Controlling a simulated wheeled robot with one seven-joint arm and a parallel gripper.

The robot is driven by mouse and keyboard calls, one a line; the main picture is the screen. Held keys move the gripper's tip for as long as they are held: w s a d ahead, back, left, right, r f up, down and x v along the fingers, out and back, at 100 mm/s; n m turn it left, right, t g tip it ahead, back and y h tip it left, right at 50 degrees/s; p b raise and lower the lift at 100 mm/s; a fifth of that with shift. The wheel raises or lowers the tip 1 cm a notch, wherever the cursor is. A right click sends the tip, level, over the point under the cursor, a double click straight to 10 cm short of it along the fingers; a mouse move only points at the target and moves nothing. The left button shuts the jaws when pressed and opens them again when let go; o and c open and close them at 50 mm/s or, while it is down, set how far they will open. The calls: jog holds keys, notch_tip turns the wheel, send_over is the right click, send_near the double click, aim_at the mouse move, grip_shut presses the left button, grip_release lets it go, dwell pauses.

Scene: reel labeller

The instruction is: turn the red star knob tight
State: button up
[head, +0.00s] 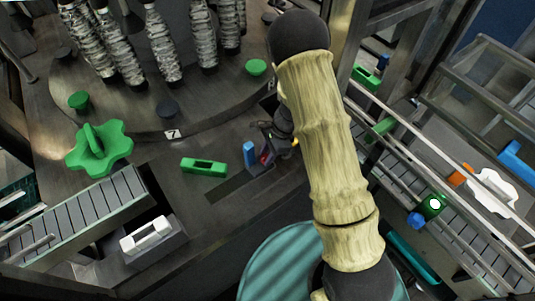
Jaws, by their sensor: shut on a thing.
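My gripper (270,146) is a small dark shape beside my pale-sleeved arm, low over the grey machine deck. It is shut on a dark red part (265,154), which I take for the red star knob. Only a sliver of the red shows; its star outline and its seat are hidden by the gripper and arm. I cannot tell how tight it sits. A blue upright block (249,154) stands just left of the gripper.
A green bar handle (204,167) and a green star knob (98,150) lie to the left. A white handle (147,235) is at the lower left. A round plate (120,110) bears several silver columns. At right are a rail, slatted conveyor and white star knob (492,190).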

jog(key=shift+w+r, duration=0.1)
jog(key=shift+w, duration=0.05)
jog(key=o, duration=1)
notch_tip(320, 180, up, 10)
jog(key=b, duration=0.3)
